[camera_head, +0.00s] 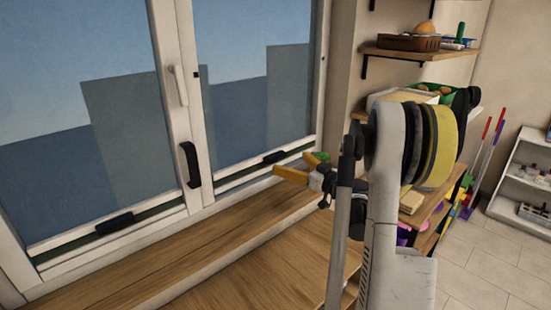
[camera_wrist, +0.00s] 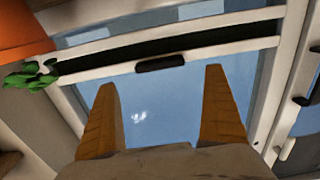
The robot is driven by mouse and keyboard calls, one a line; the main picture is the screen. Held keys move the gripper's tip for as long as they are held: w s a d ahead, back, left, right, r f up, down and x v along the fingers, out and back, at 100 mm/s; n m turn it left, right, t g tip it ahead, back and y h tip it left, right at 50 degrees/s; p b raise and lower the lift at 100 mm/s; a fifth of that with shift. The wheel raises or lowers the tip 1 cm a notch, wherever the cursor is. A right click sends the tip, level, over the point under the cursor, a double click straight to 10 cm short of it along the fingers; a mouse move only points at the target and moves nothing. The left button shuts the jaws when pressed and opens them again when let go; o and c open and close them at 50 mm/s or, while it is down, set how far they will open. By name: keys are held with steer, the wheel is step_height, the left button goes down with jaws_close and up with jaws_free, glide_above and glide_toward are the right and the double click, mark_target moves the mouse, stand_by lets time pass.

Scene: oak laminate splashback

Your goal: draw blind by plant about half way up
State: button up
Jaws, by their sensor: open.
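The right window (camera_head: 262,80) has a dark rail with a black handle (camera_head: 274,157) low on its pane. This looks like the bottom of the blind by the plant; I cannot make out any blind fabric. The handle also shows in the wrist view (camera_wrist: 160,62), beyond and between my fingertips. My gripper (camera_head: 291,162) is open and empty, its yellow-orange fingers apart in the wrist view (camera_wrist: 159,80). It is close to the handle, and no contact shows. The plant (camera_wrist: 30,76) has green leaves beside an orange pot (camera_wrist: 22,30); in the head view my gripper partly hides it.
The left window has a similar rail and black handle (camera_head: 114,223). A black window handle (camera_head: 188,165) is on the frame between them. A wooden sill (camera_head: 200,240) runs below, mostly clear. Shelves (camera_head: 420,53) with several items stand on the right, behind my arm.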

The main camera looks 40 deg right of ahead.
mark_target(272, 153)
steer(key=w+b, duration=0.1)
steer(key=w, duration=0.6)
steer(key=shift+w+a, duration=0.15)
steer(key=c, duration=1.4)
steer(key=shift+r, duration=0.1)
